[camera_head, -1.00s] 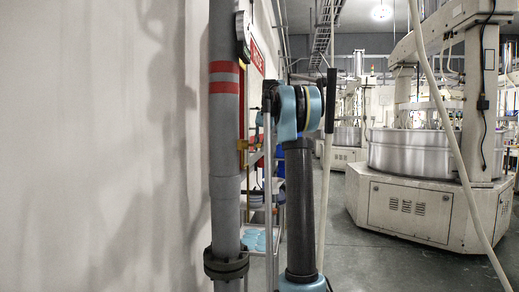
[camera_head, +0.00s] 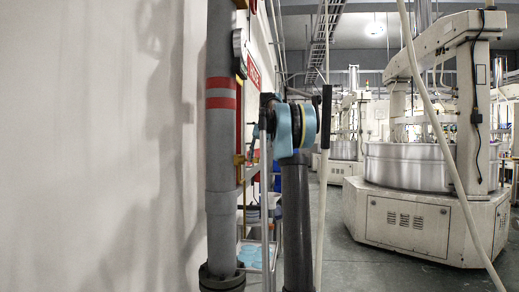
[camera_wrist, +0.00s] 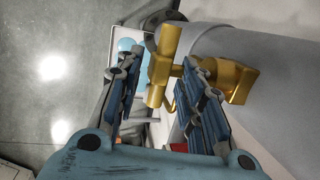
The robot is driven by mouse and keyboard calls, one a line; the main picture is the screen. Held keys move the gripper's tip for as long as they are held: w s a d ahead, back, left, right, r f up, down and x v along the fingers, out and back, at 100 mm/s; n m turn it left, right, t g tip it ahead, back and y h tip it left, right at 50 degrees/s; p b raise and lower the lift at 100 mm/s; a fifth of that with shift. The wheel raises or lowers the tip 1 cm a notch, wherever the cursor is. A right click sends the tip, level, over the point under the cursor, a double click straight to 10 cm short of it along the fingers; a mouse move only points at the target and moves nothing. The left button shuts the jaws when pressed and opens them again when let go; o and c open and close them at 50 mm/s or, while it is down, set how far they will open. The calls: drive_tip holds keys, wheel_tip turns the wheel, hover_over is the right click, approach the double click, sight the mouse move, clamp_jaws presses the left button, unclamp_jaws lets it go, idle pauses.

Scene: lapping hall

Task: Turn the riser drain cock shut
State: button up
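The riser drain cock is a small brass fitting (camera_wrist: 232,82) on the side of a grey riser pipe (camera_wrist: 275,65) in the wrist view. Its brass bar-shaped handle (camera_wrist: 159,75) stands roughly along the view, tilted a little. My gripper (camera_wrist: 161,60) is open, one blue-padded finger on each side of the handle. The right finger overlaps the cock's body in the picture; I cannot tell whether either finger touches. In the head view the brass cock (camera_head: 239,159) shows small at the right edge of the riser pipe (camera_head: 221,140), and my arm hides most of my gripper.
The riser stands close to a white wall (camera_head: 95,150) on the left. A rack (camera_head: 252,225) with pale blue discs stands low behind my arm. Large lapping machines (camera_head: 410,215) stand to the right, with grey floor (camera_head: 345,262) between.

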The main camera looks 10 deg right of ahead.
drive_tip(key=v, duration=1)
drive_tip(key=shift+r, duration=0.25)
drive_tip(key=shift+w+d, duration=0.1)
drive_tip(key=shift+d, duration=0.05)
